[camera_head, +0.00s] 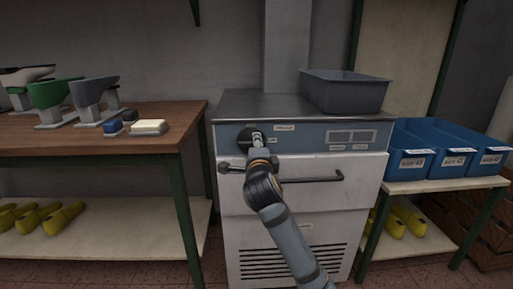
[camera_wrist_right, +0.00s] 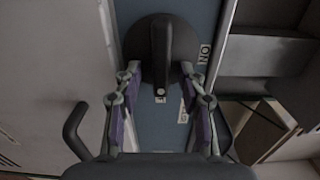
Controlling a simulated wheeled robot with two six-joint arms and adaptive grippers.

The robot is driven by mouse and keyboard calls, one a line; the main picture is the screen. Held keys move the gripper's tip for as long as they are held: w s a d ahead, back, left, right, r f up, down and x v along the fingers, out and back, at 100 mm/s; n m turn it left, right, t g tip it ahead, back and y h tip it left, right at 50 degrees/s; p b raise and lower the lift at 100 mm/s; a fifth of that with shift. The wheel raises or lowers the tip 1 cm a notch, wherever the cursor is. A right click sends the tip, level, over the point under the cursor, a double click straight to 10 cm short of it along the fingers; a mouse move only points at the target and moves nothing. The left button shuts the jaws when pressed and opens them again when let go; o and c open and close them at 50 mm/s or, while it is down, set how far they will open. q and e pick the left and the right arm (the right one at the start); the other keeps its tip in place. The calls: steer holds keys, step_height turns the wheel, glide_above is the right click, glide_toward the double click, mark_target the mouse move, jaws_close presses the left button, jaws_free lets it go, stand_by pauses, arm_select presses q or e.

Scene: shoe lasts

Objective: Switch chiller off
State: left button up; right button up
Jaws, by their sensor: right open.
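The chiller (camera_head: 300,190) is a pale cabinet with a blue-grey control panel (camera_head: 312,138) along its top front. A dark round knob (camera_head: 245,135) sits at the panel's left, partly hidden by my right gripper (camera_head: 256,142). In the right wrist view the knob (camera_wrist_right: 161,45) has a raised bar with a white mark at its lower end. My right gripper (camera_wrist_right: 159,88) is open, its fingers on either side of the knob's lower part; contact cannot be told. An ON label (camera_wrist_right: 205,54) and another small label show beside the knob. My left gripper is out of view.
A dark bar handle (camera_head: 315,179) crosses the chiller's front below the panel. A grey bin (camera_head: 345,92) stands on top. A wooden table (camera_head: 150,144) with shoe lasts is at the left; blue bins (camera_head: 436,145) stand on a shelf at the right.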

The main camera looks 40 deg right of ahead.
steer(key=v, duration=0.7)
steer(key=shift+s, duration=0.25)
steer(key=shift+a, duration=0.1)
